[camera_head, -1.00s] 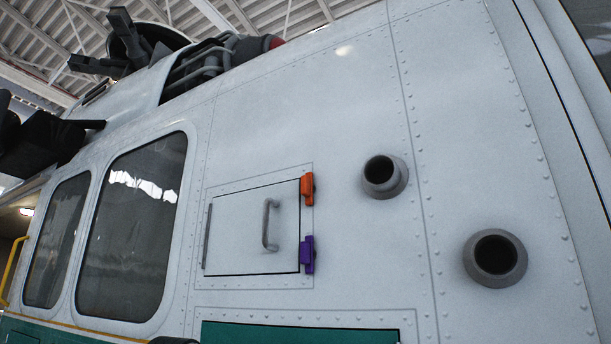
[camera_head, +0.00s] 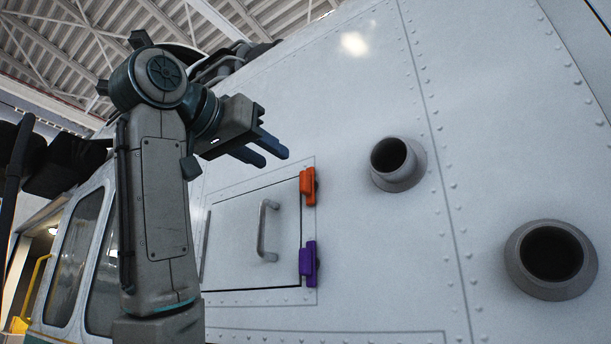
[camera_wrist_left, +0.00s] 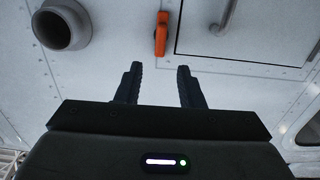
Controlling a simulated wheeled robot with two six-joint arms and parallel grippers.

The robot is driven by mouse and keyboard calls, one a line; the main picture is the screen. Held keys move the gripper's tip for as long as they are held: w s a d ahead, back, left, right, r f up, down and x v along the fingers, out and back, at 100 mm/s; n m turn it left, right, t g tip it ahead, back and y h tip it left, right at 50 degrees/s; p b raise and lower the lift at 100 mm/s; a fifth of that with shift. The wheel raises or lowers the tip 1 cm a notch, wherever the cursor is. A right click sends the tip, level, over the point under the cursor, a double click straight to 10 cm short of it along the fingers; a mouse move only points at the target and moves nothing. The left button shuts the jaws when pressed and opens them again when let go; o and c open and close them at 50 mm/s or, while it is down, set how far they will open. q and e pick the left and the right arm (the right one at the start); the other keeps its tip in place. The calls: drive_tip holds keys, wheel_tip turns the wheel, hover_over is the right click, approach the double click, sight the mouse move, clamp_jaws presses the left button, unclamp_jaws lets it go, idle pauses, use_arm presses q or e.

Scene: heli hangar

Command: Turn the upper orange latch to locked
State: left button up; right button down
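The upper orange latch (camera_head: 308,186) sits at the top right edge of the small hatch (camera_head: 234,225) on the grey helicopter side, with its long side roughly upright. It also shows in the left wrist view (camera_wrist_left: 161,34), beyond the fingers. My left gripper (camera_head: 277,152) is up and left of the latch, apart from it. Its two fingers are spread with nothing between them, as the left wrist view (camera_wrist_left: 158,84) shows. A purple latch (camera_head: 308,263) sits lower on the same hatch edge. My right gripper is not in view.
A grey handle (camera_head: 266,230) stands out from the hatch. Two round grey ports, an upper one (camera_head: 397,163) and a lower one (camera_head: 551,260), stick out of the wall to the right. The wall between latches and ports is clear.

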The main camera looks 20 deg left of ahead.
sight(301, 175)
use_arm(q)
drive_tip(key=p+x, duration=0.5)
drive_tip(key=x, duration=0.3)
drive_tip(key=shift+w+d+r, duration=0.1)
drive_tip(key=shift+w, duration=0.2)
drive_tip(key=shift+w+d, duration=0.1)
drive_tip(key=shift+w, duration=0.3)
drive_tip(key=shift+s, duration=0.2)
drive_tip(key=shift+w, duration=0.1)
drive_tip(key=c, duration=0.6)
clamp_jaws()
